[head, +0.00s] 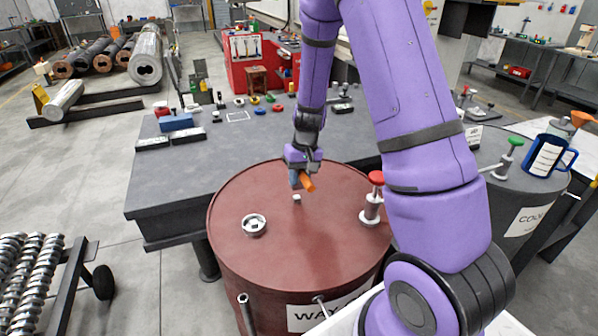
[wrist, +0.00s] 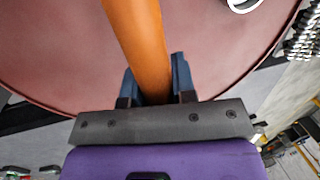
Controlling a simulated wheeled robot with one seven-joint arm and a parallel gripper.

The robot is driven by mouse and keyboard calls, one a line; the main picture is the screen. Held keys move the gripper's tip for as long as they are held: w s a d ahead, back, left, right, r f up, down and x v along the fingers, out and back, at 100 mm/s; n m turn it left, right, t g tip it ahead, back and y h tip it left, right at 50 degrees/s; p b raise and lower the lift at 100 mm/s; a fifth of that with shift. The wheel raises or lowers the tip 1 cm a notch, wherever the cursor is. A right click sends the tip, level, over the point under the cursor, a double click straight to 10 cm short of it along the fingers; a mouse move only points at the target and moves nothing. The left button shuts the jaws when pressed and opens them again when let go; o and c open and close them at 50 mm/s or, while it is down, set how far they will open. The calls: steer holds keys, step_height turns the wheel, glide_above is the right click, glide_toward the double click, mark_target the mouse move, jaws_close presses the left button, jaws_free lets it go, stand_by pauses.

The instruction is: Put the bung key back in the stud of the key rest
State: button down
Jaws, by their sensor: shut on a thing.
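My gripper (head: 301,176) is above the red barrel's lid (head: 325,230), shut on the orange handle of the bung key (head: 307,183). In the wrist view the orange handle (wrist: 140,45) runs up from between the dark blue fingers (wrist: 153,85). The key's far end is out of the wrist view, and I cannot tell its shape. A small pale grey peg (head: 297,198) shows just below the handle in the head view; I cannot tell whether it is the key's end or a stud on the lid. I cannot make out the key rest for certain.
A round metal bung fitting (head: 254,225) is on the lid's left. A red-topped valve (head: 372,198) stands at its right. A grey barrel (head: 530,192) with a green-topped valve (head: 508,158) and blue jug (head: 548,156) is further right. A dark bench (head: 180,180) with small items lies behind.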

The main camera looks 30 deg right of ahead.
steer(key=shift+d+x, duration=0.15)
steer(key=shift+x, duration=0.6)
steer(key=shift+d+x, duration=0.15)
steer(key=shift+x, duration=0.6)
steer(key=shift+d+x, duration=0.15)
steer(key=shift+x, duration=0.6)
steer(key=shift+d+x, duration=0.15)
steer(key=shift+x, duration=0.65)
stand_by(0.8)
steer(key=c, duration=0.8)
jaws_free()
steer(key=shift+w, duration=0.1)
steer(key=shift+c, duration=0.2)
steer(key=v, duration=1)
steer(key=shift+r, duration=0.4)
steer(key=shift+d, duration=0.1)
